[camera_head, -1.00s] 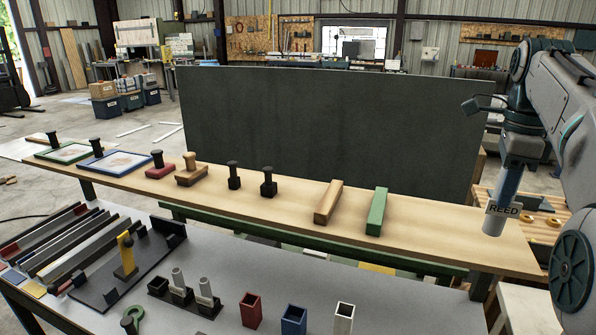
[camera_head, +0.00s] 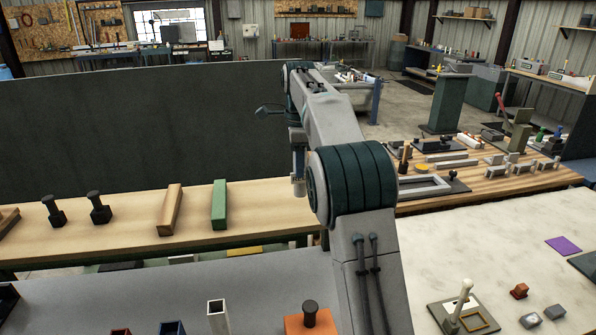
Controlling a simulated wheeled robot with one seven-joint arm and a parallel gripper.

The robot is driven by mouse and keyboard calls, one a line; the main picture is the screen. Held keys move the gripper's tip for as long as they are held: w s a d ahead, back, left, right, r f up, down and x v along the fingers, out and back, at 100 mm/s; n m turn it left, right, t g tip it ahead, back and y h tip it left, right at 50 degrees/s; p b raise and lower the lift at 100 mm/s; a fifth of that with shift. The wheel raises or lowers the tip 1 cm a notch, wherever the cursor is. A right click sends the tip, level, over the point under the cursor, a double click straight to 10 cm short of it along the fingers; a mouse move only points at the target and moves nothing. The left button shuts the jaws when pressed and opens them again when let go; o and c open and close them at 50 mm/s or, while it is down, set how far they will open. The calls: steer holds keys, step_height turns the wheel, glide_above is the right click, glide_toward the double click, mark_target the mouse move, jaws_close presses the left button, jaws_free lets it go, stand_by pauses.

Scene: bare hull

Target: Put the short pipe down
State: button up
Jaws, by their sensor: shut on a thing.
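My gripper (camera_head: 297,170) hangs at the end of my arm near the middle of the picture, fingers down. It is shut on the short pipe (camera_head: 298,188), a pale grey upright tube. Only a small part of the pipe shows beside my arm. The pipe appears over or just behind the right end of the pale wooden bench top (camera_head: 262,213). I cannot tell whether its lower end touches anything.
A green bar (camera_head: 219,204) and a wooden bar (camera_head: 170,209) lie left of the pipe. A dark panel (camera_head: 140,130) stands behind the bench. A wooden table (camera_head: 520,181) with many parts and a pale table (camera_head: 500,235) are at the right.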

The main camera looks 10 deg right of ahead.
steer(key=shift+f, duration=2.05)
steer(key=shift+f, duration=0.15)
steer(key=o, duration=1)
step_height(320, 180, up, 12)
steer(key=shift+w+f, duration=0.1)
steer(key=shift+r, duration=0.25)
